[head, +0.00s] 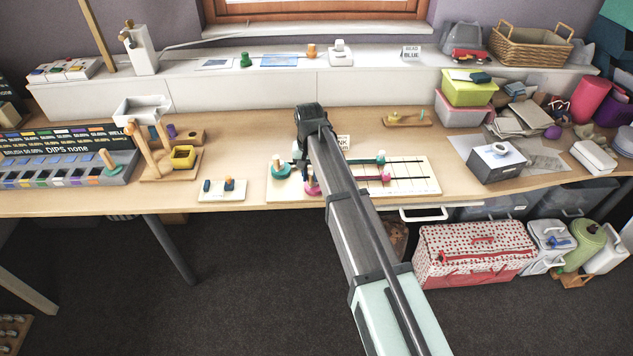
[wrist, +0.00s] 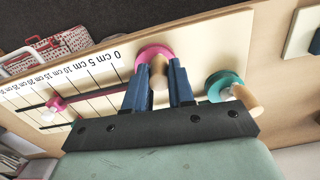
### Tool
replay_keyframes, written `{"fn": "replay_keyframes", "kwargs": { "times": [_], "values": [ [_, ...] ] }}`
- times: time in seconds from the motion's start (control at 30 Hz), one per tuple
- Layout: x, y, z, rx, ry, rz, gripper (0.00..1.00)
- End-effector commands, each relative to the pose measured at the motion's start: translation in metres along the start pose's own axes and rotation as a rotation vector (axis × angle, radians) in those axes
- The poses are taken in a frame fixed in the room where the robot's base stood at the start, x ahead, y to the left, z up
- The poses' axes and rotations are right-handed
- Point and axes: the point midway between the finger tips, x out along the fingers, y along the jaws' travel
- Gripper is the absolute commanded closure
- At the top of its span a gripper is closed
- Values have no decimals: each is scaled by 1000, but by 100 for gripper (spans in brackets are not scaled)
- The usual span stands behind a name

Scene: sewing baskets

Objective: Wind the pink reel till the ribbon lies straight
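The pink reel (head: 311,187) sits near the left end of a pale board (head: 425,187) on the bench; it also shows in the wrist view (wrist: 146,51). Its wooden handle (wrist: 158,72) stands between the blue fingers of my gripper (wrist: 160,82), which look closed against its sides. A pink spool (wrist: 56,103) sits further along the board by the centimetre scale. A teal reel (wrist: 222,84) with a wooden handle sits beside the pink one. My arm hides part of the board in the head view.
A small board with pegs (head: 224,190) lies left of the reel board. A wooden stand (head: 152,165) and a label tray (head: 60,160) are further left. A grey box (head: 496,165) stands to the right.

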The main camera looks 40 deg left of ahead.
Motion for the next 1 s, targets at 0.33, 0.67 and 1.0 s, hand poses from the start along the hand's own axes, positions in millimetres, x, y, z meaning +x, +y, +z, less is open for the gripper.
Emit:
{"fn": "replay_keyframes", "kwargs": {
  "times": [0.33,0.67,1.0],
  "values": [
    [0,-1,0,0,0,0,52],
    [-6,0,-1,0,0,0,52],
    [-33,-1,-1,0,1,0,52]
  ]
}}
